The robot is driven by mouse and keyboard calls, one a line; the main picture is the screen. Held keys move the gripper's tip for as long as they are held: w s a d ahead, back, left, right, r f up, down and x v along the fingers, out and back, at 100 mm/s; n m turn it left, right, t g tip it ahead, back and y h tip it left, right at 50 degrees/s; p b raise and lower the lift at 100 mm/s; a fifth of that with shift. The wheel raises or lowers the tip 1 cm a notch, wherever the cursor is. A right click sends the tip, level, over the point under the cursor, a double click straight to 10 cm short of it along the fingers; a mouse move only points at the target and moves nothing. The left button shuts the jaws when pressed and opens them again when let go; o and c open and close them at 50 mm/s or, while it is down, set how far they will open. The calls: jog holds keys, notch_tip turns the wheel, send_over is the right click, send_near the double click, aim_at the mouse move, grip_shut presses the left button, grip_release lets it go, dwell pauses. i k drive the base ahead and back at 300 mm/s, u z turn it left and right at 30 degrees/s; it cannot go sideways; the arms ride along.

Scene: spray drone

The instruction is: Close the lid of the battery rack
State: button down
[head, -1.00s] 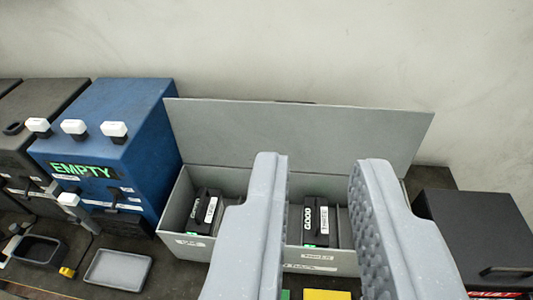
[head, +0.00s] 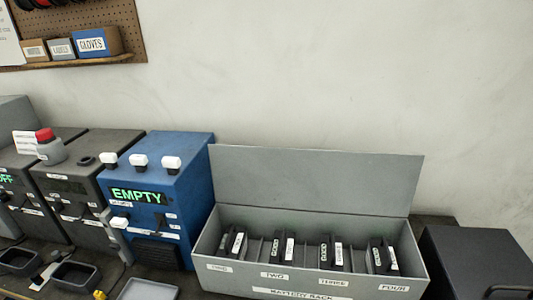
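The grey battery rack (head: 238,272) stands on the bench right of the blue unit. Its grey lid (head: 315,180) is open and stands up along the back edge, leaning slightly back toward the wall. Several black batteries with white labels sit inside; one battery (head: 382,256) is near the right end. Slot labels run along the front wall, including TWO, THREE and FOUR, above a BATTERY RACK label. My gripper is out of the picture now, so its fingers do not show.
A blue unit (head: 178,196) with a green EMPTY display and white knobs stands close to the rack's left end. A black box (head: 470,262) stands close to its right end. A grey tray (head: 150,290) lies front left. A pegboard shelf (head: 88,62) hangs upper left.

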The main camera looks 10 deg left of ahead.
aim_at(344, 182)
jog(key=u, duration=0.3)
jog(key=i, duration=1.3)
jog(key=z, duration=0.65)
